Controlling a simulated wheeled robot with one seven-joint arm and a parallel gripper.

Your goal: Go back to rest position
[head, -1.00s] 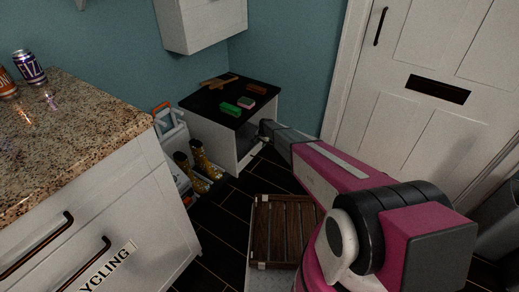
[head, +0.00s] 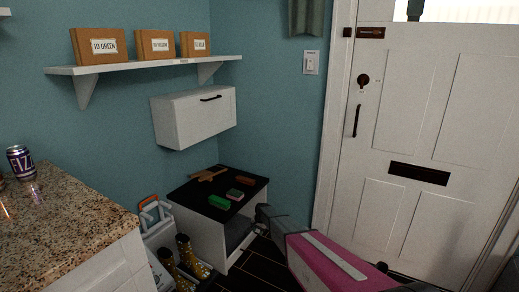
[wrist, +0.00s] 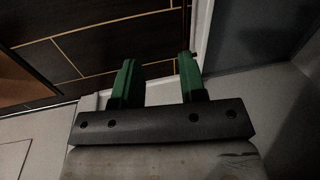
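My gripper (wrist: 158,66) is open and empty in the wrist view, its two green fingers apart over dark tile floor. In the head view my pink and grey arm comes in from the bottom right. Its far, dark end lies low in front of the open side of the small black-topped cabinet (head: 187,190); the fingers cannot be made out there.
On the cabinet top are a green block (head: 219,202), a brush (head: 235,194), a brown block (head: 245,182) and a wooden piece (head: 209,174). A granite counter (head: 75,235) with a can (head: 20,162) is left. A white door (head: 420,130) is right. Patterned boots (head: 188,258) stand on the floor.

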